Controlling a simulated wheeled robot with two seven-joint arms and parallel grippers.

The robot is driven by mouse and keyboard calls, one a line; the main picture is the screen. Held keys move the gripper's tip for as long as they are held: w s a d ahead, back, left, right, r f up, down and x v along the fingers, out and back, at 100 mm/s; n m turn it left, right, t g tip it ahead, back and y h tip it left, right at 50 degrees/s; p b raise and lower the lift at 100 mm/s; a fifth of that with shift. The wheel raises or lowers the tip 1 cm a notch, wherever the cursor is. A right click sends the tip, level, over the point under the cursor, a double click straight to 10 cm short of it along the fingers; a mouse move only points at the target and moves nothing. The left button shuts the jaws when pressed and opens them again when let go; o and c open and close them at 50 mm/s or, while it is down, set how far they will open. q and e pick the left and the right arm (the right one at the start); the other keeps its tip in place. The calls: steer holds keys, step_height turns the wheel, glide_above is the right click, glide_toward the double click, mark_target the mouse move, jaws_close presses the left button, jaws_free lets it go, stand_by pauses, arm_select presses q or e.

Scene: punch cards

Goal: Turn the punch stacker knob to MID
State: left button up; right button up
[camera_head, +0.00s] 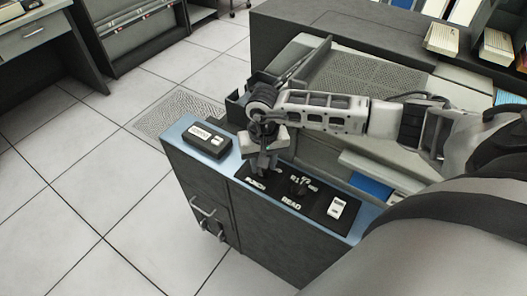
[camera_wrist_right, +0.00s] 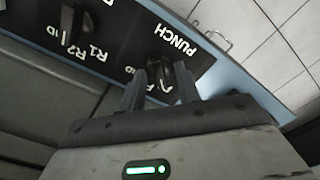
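The black control panel (camera_head: 325,205) lies on the blue-edged counter top. The punch stacker knob (camera_wrist_right: 158,78) is a dark knob beside the white PUNCH label (camera_wrist_right: 176,42) in the right wrist view. In the head view my right gripper (camera_head: 262,165) is over the panel's left end, and it hides most of this knob. In the wrist view the two fingers of the right gripper (camera_wrist_right: 160,75) are apart, one on each side of the knob; contact is unclear. The knob's pointer setting is hard to read. My left gripper is not in view.
The READ knob (camera_head: 299,186) sits close to the right of the gripper, and a white switch (camera_head: 337,207) is at the panel's right end. A dark box (camera_head: 207,140) with white labels stands to the left on the counter. The grey machine rises behind.

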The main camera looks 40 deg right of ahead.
steer(key=shift+c, duration=0.3)
jaws_close()
